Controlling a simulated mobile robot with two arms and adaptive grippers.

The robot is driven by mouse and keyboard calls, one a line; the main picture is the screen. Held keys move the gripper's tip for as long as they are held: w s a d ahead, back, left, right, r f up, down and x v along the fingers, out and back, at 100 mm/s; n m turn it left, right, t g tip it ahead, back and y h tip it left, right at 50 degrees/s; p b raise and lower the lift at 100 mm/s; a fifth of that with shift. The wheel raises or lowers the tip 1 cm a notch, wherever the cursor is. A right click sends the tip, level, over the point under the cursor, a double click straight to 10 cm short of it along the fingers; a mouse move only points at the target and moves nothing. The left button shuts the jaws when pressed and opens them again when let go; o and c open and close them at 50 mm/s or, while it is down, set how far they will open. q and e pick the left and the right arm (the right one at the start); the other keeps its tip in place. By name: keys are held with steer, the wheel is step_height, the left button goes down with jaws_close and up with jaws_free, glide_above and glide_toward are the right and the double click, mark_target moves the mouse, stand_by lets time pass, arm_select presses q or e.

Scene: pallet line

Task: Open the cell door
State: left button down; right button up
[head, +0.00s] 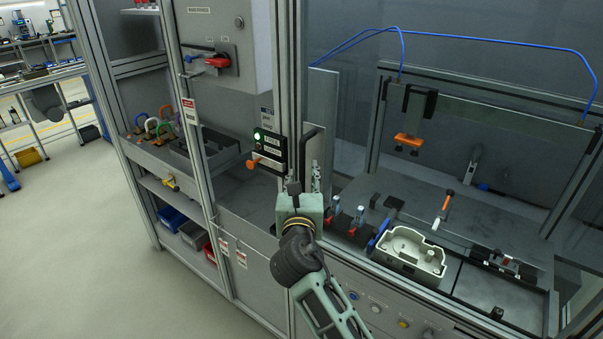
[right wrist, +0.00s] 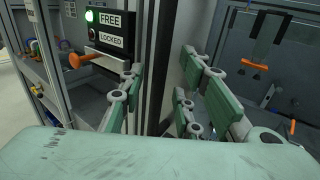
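The cell door's black bar handle (head: 317,135) stands upright beside the grey frame post (head: 289,70) in the head view. My right gripper (head: 302,186) is in front of the post, just below the handle's upper part, and hides some of it. In the right wrist view the gripper (right wrist: 165,95) has its fingers spread apart, with a dark upright profile between and beyond them. I cannot tell whether they touch the handle. A lock plate (head: 270,144) left of the post has a lit green lamp beside FREE and an orange knob (head: 253,164). My left gripper is not in view.
Inside the cell are a pale housing (head: 415,249), an orange-handled tool (head: 447,201) and an orange clamp (head: 409,140). The floor at left is free.

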steer(key=shift+w, duration=0.75)
steer(key=shift+c, duration=0.5)
jaws_close()
